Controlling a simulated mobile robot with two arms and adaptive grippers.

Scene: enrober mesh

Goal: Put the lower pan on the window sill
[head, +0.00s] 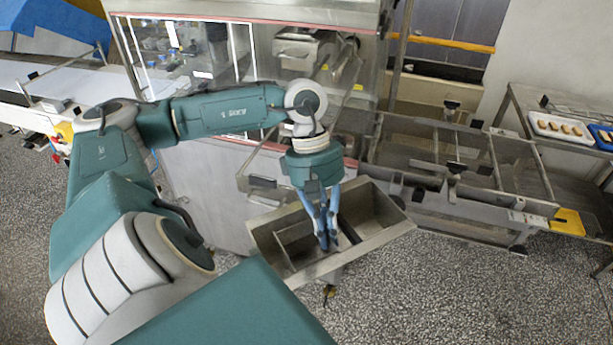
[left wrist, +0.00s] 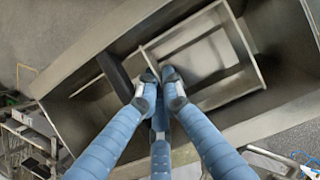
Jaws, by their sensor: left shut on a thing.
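My left gripper (head: 328,238) has blue fingers pointing down into an open steel trough (head: 392,237). The fingers are shut at the edge of a smaller rectangular steel pan (head: 294,240) inside the trough, which I take as the lower pan. In the left wrist view the fingertips (left wrist: 160,83) meet at the near-left corner of that pan (left wrist: 200,58). A dark bar (left wrist: 115,76) stands just beside them. The fingers hide part of the pan's edge. No window sill is clearly identifiable; a ledge (head: 425,92) shows below an orange bar. My right gripper is not in view.
A steel frame table (head: 470,190) stands to the right of the trough. A white tray of brown pieces (head: 560,127) and a blue tray (head: 601,137) are on a rack at far right. A glazed machine (head: 225,170) stands behind. Speckled floor in front is clear.

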